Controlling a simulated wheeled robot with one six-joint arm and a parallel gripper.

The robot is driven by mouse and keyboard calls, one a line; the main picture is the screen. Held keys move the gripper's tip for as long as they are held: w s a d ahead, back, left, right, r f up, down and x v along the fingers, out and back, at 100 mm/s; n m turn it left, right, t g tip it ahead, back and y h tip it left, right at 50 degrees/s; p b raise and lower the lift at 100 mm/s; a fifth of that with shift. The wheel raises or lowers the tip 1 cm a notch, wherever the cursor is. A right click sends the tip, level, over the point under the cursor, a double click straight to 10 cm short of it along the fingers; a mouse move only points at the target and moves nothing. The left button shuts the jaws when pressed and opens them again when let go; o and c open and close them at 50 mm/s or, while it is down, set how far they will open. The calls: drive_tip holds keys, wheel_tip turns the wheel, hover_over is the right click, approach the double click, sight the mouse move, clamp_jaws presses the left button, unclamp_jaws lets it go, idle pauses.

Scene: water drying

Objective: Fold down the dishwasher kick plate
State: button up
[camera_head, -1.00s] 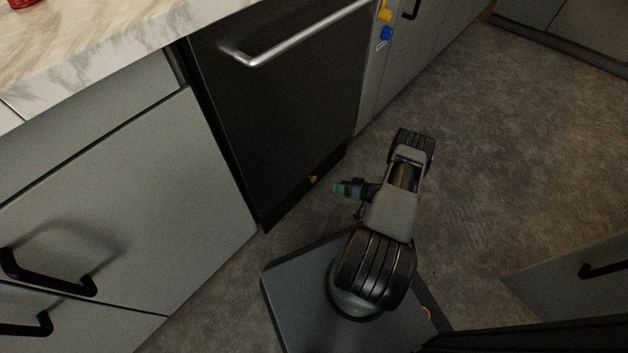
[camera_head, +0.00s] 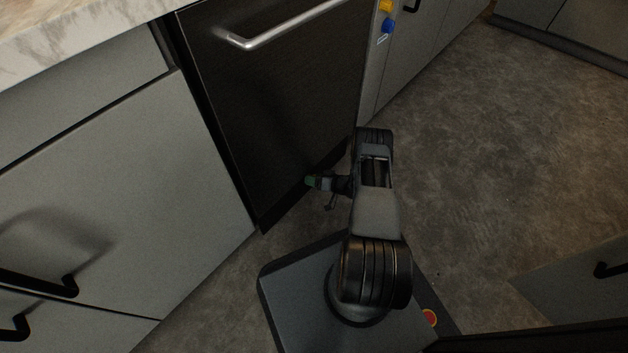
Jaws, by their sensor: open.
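The dishwasher (camera_head: 275,110) is a dark front panel with a silver bar handle (camera_head: 285,32) along its top. The kick plate (camera_head: 285,212) is the dark strip at its foot, close to the floor, and it looks upright. My gripper (camera_head: 312,181) is at the lower front of the dishwasher, in front of the kick plate's upper edge. It is open and holds nothing that I can see. Its green-tipped end hides part of the strip, including the spot where a small yellow-orange piece showed earlier. I cannot tell whether the fingers touch the plate.
Grey drawers (camera_head: 120,200) with black handles stand left of the dishwasher. A cabinet (camera_head: 425,45) with yellow and blue items on its side stands to the right. Another grey cabinet (camera_head: 570,285) is at lower right. The floor (camera_head: 480,170) between is clear.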

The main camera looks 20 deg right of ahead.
clamp_jaws()
idle(0.6)
